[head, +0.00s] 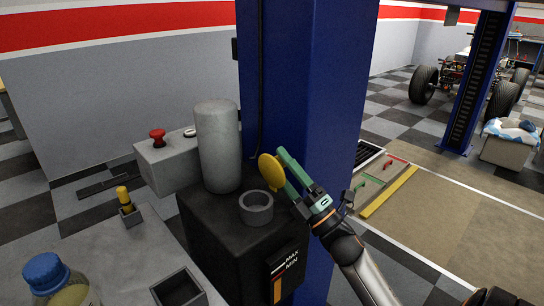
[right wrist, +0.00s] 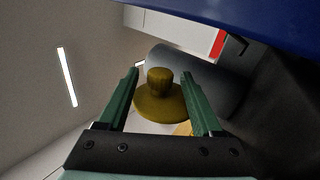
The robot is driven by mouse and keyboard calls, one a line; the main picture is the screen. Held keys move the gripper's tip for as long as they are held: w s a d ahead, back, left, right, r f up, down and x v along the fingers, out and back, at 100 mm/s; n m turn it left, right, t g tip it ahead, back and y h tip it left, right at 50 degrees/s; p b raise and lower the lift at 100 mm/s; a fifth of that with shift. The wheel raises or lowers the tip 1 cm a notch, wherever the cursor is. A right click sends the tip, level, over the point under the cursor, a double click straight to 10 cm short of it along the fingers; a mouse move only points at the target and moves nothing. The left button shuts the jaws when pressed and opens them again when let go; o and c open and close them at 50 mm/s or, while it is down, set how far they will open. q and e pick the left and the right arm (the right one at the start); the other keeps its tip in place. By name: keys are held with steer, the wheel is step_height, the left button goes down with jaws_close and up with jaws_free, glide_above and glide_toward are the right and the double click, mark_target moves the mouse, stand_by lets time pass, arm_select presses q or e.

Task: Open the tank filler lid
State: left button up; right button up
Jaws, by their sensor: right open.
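The tank is a black box (head: 222,237) with a round grey filler neck (head: 256,208) on top. The neck's mouth is uncovered. The yellow tank filler lid (head: 270,172) stands steeply tilted above the neck's far right side; whether a hinge joins them cannot be seen. My right gripper (head: 282,170) is at the lid from the right, fingers open. In the right wrist view, the knob of the lid (right wrist: 159,80) lies between the two fingers (right wrist: 160,74), with gaps on both sides. My left gripper is not in view.
A grey cylinder (head: 217,145) stands close behind the neck, and a blue post (head: 315,80) rises behind my right gripper. A grey box with a red button (head: 157,137) is at left. A blue-capped bottle (head: 50,278) and an open dark square container (head: 180,290) are in front.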

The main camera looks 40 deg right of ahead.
steer(key=b+v, duration=0.1)
steer(key=v, duration=0.7)
steer(key=shift+s+f, duration=0.2)
steer(key=shift+s, duration=0.1)
